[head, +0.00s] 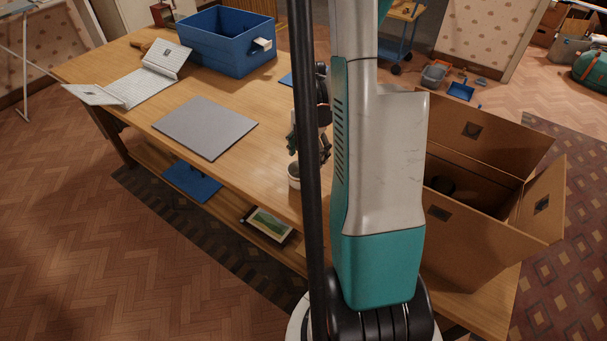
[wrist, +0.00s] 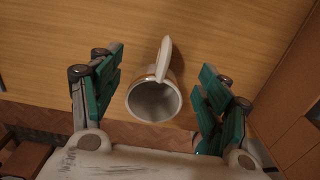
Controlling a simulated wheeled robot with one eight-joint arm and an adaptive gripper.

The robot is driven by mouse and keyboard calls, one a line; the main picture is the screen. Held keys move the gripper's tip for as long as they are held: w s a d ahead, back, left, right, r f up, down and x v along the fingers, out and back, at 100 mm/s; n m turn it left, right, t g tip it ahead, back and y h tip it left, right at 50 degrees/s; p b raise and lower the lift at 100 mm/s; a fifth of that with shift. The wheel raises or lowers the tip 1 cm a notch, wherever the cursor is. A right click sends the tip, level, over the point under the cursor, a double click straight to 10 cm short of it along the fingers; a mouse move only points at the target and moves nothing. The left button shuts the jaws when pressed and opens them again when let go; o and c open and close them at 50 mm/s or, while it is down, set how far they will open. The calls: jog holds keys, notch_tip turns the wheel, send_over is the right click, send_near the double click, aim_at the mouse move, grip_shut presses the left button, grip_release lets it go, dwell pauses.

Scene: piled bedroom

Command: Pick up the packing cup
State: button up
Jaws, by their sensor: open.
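The packing cup is a pale, whitish mug (wrist: 136,104) near the middle of the wrist view. Its open mouth faces the camera and its handle points to the top of the picture. It stands near the wooden table's edge and also shows, partly hidden, in the head view (head: 293,181). My gripper (wrist: 161,72) is open, its green-padded fingers on either side of the cup with a gap at each side. In the head view my gripper (head: 308,143) is just above the cup, largely hidden by my arm.
An open cardboard box (head: 490,185) stands on the table (head: 262,165) to the right; its side shows at the right of the wrist view (wrist: 297,90). A grey mat (head: 206,127), a white folded sheet (head: 138,88) and a blue bin (head: 225,45) occupy the table's left part.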

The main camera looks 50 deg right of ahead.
aim_at(308, 161)
notch_tip(308, 161, down, 4)
jog(key=shift+s+a+f+b, duration=0.15)
jog(key=shift+f+b, duration=0.1)
jog(key=shift+b, duration=0.65)
jog(key=shift+r, duration=0.1)
grip_shut()
